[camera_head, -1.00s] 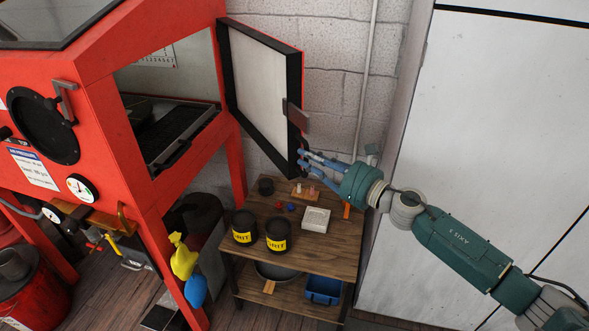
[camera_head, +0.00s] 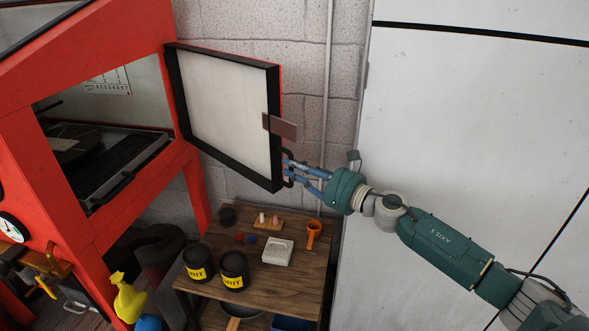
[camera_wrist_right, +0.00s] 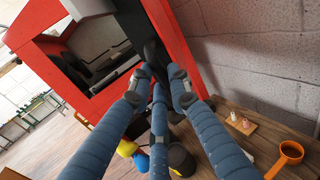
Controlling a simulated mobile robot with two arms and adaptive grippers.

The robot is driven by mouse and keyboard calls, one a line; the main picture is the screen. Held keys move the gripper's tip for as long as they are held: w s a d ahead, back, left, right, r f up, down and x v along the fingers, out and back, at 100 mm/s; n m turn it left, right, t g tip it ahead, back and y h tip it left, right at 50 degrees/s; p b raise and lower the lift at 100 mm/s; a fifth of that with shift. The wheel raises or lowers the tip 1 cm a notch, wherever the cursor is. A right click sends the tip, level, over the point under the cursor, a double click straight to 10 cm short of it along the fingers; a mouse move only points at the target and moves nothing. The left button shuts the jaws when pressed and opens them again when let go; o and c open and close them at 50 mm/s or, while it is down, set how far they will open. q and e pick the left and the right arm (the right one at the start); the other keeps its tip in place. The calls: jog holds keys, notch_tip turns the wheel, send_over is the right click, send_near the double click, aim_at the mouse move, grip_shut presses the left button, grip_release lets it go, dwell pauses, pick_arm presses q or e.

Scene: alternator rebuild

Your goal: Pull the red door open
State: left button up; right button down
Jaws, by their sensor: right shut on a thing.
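The red door (camera_head: 222,115) of the red cabinet stands open on its hinge side at the left. Its pale inner panel and black frame face me, and a thin red edge shows at the right. A dark handle (camera_head: 288,168) is at its lower right edge. My right gripper (camera_head: 289,170) is shut on the handle, with the arm reaching in from the right. In the right wrist view the blue fingers (camera_wrist_right: 157,78) meet at a dark part beside the red door edge (camera_wrist_right: 173,32). My left gripper is not in view.
The red cabinet (camera_head: 75,215) has an open side with a tray inside. A wooden shelf table (camera_head: 270,285) below the door holds black tins (camera_head: 234,268), a white block (camera_head: 278,251) and an orange cup (camera_head: 314,232). A brick wall and white panel stand behind.

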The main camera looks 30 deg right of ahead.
jog(key=c, duration=1.9)
grip_release()
jog(key=shift+f, duration=0.1)
jog(key=v, duration=1.2)
